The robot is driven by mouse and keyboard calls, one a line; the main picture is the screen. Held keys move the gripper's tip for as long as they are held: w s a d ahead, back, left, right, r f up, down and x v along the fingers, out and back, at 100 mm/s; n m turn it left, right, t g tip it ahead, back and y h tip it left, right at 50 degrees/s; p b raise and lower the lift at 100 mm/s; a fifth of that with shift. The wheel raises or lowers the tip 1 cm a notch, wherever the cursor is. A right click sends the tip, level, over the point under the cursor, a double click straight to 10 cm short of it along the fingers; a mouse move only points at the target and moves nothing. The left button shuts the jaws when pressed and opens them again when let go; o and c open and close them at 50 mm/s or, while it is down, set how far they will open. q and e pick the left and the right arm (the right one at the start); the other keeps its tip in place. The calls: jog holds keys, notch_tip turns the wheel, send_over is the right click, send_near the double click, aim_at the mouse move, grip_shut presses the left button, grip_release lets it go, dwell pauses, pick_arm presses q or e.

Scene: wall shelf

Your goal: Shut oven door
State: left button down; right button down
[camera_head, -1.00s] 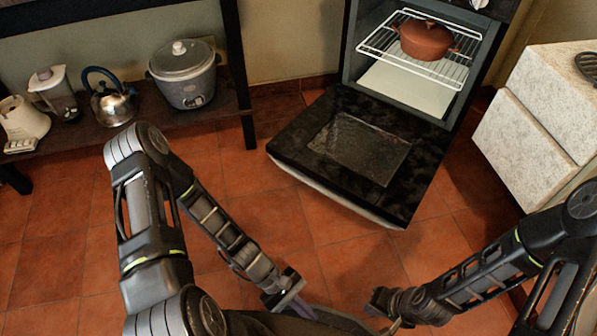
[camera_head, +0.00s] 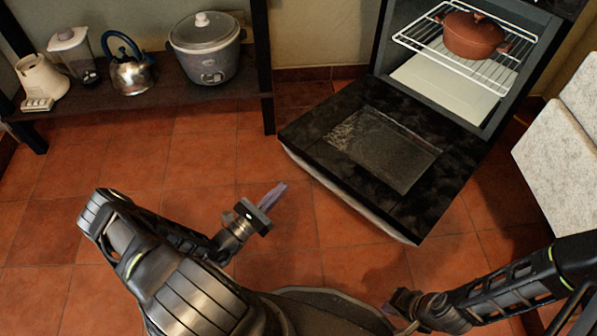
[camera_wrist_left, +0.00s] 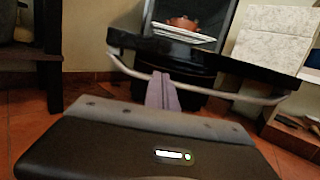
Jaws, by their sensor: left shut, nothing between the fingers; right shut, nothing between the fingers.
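The oven door (camera_head: 340,150) is black with a glass window and hangs open, folded down flat in front of the oven (camera_head: 500,120). A light handle bar runs along its front edge and shows clearly in the left wrist view (camera_wrist_left: 200,88). A red-brown pot (camera_head: 472,36) sits on the wire rack (camera_head: 480,68) inside. My left gripper (camera_head: 272,196) is shut and empty, left of the door's front edge and apart from it. In the left wrist view its fingers (camera_wrist_left: 163,92) point toward the door. My right gripper (camera_head: 392,308) is shut and empty, low in front of the door.
A dark shelf (camera_head: 150,100) at left holds a rice cooker (camera_head: 206,50), a kettle (camera_head: 130,66) and a blender (camera_head: 74,52). A pale cabinet (camera_head: 560,150) stands right of the oven. Tiled floor (camera_head: 190,160) lies open between shelf and door.

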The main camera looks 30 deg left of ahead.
pick_arm(q)
jog(key=b+x, duration=0.2)
jog(key=x, duration=0.8)
jog(key=shift+b, duration=0.35)
jog(key=shift+r, duration=0.1)
